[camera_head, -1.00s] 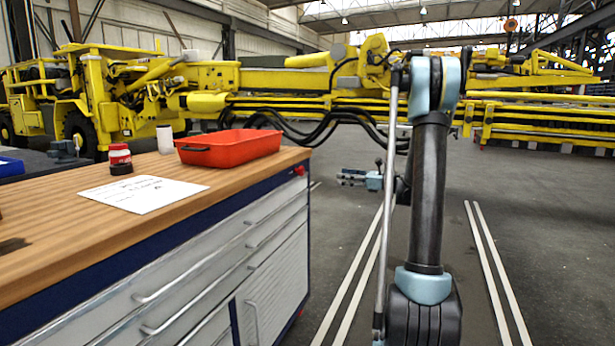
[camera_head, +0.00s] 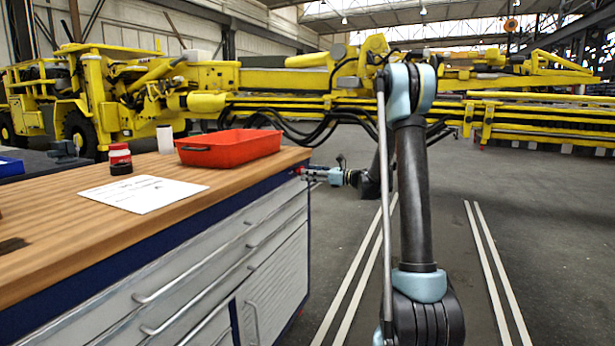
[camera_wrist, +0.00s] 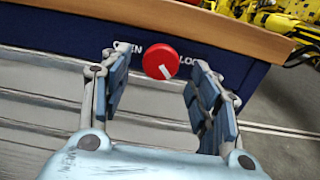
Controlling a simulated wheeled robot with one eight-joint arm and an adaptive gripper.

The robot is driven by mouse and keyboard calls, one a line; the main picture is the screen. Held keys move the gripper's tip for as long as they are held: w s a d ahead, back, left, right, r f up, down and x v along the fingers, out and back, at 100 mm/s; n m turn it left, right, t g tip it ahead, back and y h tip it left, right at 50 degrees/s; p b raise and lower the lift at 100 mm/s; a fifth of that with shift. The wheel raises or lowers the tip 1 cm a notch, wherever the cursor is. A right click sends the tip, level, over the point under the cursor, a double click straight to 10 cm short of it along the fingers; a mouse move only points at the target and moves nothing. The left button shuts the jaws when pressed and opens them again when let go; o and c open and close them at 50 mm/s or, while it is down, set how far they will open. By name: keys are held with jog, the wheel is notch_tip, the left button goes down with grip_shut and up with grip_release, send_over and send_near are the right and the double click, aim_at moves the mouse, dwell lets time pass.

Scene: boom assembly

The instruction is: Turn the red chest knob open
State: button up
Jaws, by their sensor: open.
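The red chest knob (camera_wrist: 160,60) sits on the blue upper panel of the chest. It is round, with a white mark slanting across its lower part. White lettering shows on both sides of it, "OPEN" at left and "LOCK" at right, both partly covered. My gripper (camera_wrist: 160,98) is open, with one finger on each side of the knob in the wrist picture; I cannot tell whether they touch it.
Drawer handles stick out along the chest front. The floor at right is clear; yellow machinery stands behind.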

jog(key=shift+x, duration=1)
